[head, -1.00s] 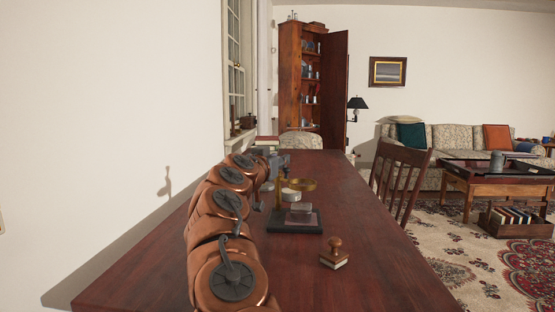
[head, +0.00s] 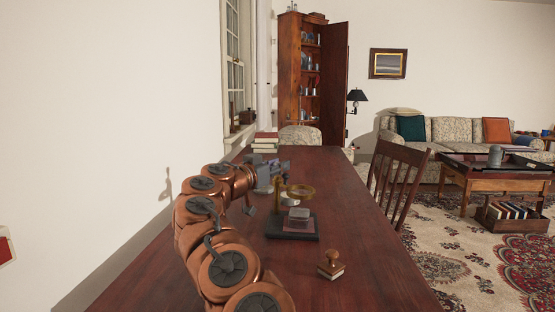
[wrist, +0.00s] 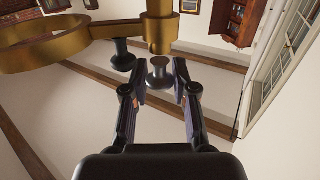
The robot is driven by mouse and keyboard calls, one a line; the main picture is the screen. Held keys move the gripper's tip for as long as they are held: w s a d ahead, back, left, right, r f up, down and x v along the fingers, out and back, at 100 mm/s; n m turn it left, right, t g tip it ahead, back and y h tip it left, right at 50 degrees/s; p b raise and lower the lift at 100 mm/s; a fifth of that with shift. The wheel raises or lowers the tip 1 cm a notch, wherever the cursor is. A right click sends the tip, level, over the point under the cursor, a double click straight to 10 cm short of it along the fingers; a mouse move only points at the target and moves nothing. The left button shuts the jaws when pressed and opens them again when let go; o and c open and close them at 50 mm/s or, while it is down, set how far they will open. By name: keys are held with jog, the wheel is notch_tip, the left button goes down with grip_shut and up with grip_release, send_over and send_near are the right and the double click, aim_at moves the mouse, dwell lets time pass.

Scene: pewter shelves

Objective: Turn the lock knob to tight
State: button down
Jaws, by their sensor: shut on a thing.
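A brass magnifier stand holds a ring (head: 300,191) over a dark base (head: 292,234) on the desk. In the wrist view its brass ring (wrist: 35,45) is at the upper left and its brass post (wrist: 160,28) at top centre. A dark round knob (wrist: 160,74) sits just below the post, between my fingertips. My gripper (wrist: 161,84) is shut on this knob. A second dark knob (wrist: 122,58) is outside the left finger. In the head view my gripper (head: 268,178) is beside the stand, its fingertips too small to make out. No tight mark is readable.
A clear block (head: 299,213) rests on the stand's base. A wooden-handled stamp (head: 331,265) stands nearer on the desk (head: 375,260). A chair (head: 402,175) is at the right edge, books (head: 265,142) at the far end. The desk's right half is mostly clear.

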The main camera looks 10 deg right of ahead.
jog(key=shift+r+m+g+h+p, duration=0.2)
jog(key=shift+m+g+h+p, duration=0.4)
jog(key=shift+p, duration=1.8)
jog(key=shift+r+m+g+h+p, duration=0.15)
jog(key=shift+m+g+h+p, duration=0.45)
jog(key=shift+p, duration=1.8)
jog(key=g+p, duration=0.1)
jog(key=m+g+p, duration=0.1)
jog(key=shift+d+h+p, duration=0.25)
jog(key=shift+h+p, duration=0.05)
jog(key=shift+p, duration=0.05)
jog(key=shift+f+m+g+h+p, duration=0.15)
jog(key=shift+m+g+h+p, duration=0.25)
jog(key=shift+m+g+p, duration=0.5)
jog(key=shift+w+a+f+m+g+p, duration=0.1)
jog(key=shift+m+g+p, duration=0.1)
jog(key=shift+g, duration=0.25)
jog(key=shift+w+a+f+m+g+p, duration=0.1)
jog(key=shift+m+g, duration=0.1)
jog(key=shift+g, duration=0.3)
jog(key=shift+w+f+m+g+p, duration=0.1)
jog(key=shift+m+g, duration=0.1)
jog(key=shift+g, duration=0.25)
jog(key=shift+s+d+f+m+g+h, duration=0.1)
jog(key=shift+s+f+m+g+h, duration=0.15)
jog(key=shift+g, duration=0.35)
jog(key=c, duration=0.9)
grip_release()
